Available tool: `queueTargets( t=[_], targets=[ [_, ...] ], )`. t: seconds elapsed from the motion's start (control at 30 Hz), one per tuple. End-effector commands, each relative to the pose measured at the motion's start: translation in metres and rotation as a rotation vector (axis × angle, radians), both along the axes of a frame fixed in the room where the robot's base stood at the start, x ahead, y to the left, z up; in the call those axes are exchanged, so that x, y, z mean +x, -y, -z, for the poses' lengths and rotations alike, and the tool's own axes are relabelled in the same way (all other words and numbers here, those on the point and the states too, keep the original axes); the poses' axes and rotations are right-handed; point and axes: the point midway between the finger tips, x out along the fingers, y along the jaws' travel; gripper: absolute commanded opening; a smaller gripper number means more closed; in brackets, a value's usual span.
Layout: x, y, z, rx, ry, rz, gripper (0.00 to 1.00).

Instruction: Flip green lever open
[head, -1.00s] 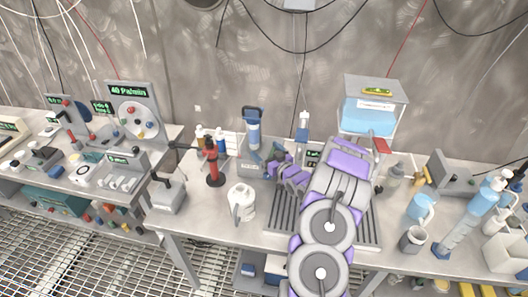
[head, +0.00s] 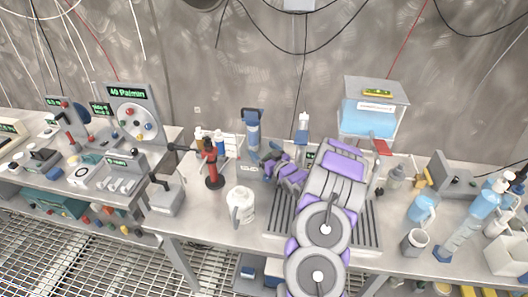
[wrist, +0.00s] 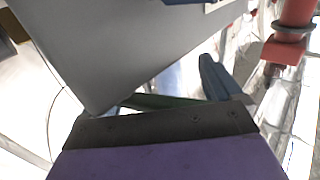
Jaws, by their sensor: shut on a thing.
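A dark green strip (wrist: 165,101), which looks like the green lever, shows in the wrist view just past the dark tip of my gripper. Most of it is hidden by the fingertip and a large grey panel (wrist: 110,50). In the head view my gripper (head: 270,167) is at the right side of a low grey box with a white label (head: 250,170), in the middle of the bench. My gripper is shut on the green piece. The lever cannot be made out in the head view, where my arm and gripper cover that spot.
A red stand (head: 212,165) and a white jug (head: 240,204) are left of my gripper. A blue-topped device (head: 253,130) stands behind it. A clear tank of blue liquid (head: 370,118) is at the back right.

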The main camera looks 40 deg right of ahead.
Motion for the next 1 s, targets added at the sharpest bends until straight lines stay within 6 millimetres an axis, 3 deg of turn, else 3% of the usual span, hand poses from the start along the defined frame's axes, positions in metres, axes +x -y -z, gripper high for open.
queueTargets(
  t=[0.17, 0.93, 0.97, 1.0],
  targets=[
    [0.0003, -0.0021, 0.0003, 0.001, -0.001, -0.004, 0.37],
    [-0.0038, -0.0054, -0.0005, 0.001, -0.001, -0.138, 0.37],
    [-0.0038, -0.0055, -0.0006, 0.001, -0.001, -0.138, 0.95],
    [-0.0038, -0.0054, -0.0007, 0.001, 0.0, -0.138, 0.98]
  ],
)
